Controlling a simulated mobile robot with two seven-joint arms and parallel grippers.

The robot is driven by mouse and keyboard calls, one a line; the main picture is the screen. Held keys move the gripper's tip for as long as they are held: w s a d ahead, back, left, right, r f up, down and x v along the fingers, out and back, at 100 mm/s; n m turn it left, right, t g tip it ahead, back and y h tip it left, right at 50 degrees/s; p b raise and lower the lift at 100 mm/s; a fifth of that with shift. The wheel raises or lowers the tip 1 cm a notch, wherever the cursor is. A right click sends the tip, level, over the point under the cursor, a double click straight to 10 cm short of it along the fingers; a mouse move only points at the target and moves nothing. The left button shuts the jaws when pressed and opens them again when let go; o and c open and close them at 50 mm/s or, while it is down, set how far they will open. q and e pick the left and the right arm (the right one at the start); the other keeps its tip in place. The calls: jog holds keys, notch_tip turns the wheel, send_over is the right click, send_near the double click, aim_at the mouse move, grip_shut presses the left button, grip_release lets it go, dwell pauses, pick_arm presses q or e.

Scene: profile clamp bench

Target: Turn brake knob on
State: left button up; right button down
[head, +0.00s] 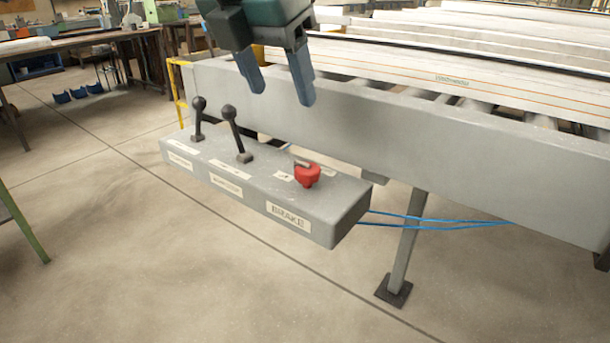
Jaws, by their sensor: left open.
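The red brake knob (308,175) sits on top of the grey control box (340,205), near its right end. A label reading BRAKE (288,217) is on the front face below it. Small white labels lie beside the knob on the top face; their text is too small to read. My left gripper (277,92) comes in from the top of the head view, above the knob and slightly to its left in the picture. Its two blue-grey fingers point down, apart and empty, and do not touch the knob. My right gripper is not in view.
Two black levers with ball tops, one at the left end (198,117) and one in the middle (234,130), stand on the box. The long grey bench beam (440,150) runs behind it. Blue hoses (430,221) leave the box at right. The floor in front is clear.

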aim_at(305, 165)
pick_arm(q)
jog(key=b+x, duration=0.1)
jog(key=x, duration=0.6)
jog(key=b+x, duration=0.1)
jog(key=x, duration=0.6)
jog(key=shift+s, duration=0.25)
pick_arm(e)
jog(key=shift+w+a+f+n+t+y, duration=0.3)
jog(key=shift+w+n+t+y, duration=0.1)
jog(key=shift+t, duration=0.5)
pick_arm(q)
jog(key=c, duration=1)
